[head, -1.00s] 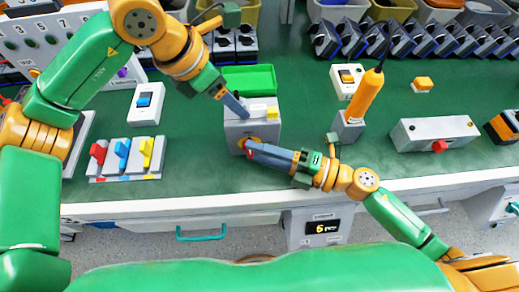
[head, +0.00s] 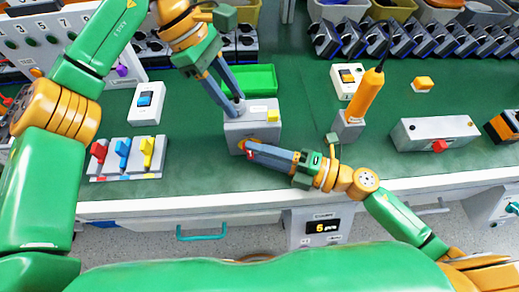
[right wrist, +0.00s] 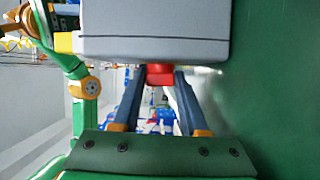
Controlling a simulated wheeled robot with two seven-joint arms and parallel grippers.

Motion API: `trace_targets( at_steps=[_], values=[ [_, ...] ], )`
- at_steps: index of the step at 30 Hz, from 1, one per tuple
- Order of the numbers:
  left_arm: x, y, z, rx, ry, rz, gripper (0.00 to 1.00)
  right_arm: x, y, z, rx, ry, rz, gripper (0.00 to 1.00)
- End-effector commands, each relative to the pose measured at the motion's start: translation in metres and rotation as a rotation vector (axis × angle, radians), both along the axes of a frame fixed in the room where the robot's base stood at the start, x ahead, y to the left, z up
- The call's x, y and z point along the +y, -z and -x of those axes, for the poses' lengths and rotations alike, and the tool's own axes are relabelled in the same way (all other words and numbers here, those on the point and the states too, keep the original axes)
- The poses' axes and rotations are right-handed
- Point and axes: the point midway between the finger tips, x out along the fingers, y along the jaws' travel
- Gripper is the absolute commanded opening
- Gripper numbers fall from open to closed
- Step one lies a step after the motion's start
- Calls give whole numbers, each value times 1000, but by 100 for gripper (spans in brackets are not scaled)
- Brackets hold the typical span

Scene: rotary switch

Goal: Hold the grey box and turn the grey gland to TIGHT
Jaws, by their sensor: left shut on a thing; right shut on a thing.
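My right gripper (head: 248,147) is at the box's lower front, shut on the gland, which is mostly hidden by the fingers. In the right wrist view a red part (right wrist: 160,74) sits between the fingertips below the box (right wrist: 155,30). I cannot read the TIGHT mark.
A green bin (head: 250,78) stands just behind the box. Red, blue and yellow switches (head: 124,158) are at left. The bench's front edge is close.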

Motion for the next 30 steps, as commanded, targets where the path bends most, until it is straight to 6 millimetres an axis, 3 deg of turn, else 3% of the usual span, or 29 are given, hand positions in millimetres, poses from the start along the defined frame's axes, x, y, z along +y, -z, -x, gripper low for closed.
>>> trace_targets(
  at_steps=[1,3,4,13,25,30],
  values=[
    [-2,2,4,13,37,-2,44,-1,-3,-4,-5,12,-6,0],
    [-1,2,4,12,35,-2,63,-1,-3,-4,-5,11,-6,0],
    [-1,2,3,11,33,-3,68,-1,-3,-4,-5,11,-6,0],
    [-1,-1,2,6,29,-2,68,-1,-3,-3,-4,8,-5,0],
    [-1,-46,1,4,25,-3,68,-1,-2,-2,-4,7,-5,0],
    [0,-54,2,5,27,-2,68,-1,-2,-2,-4,7,-5,0]
  ],
)
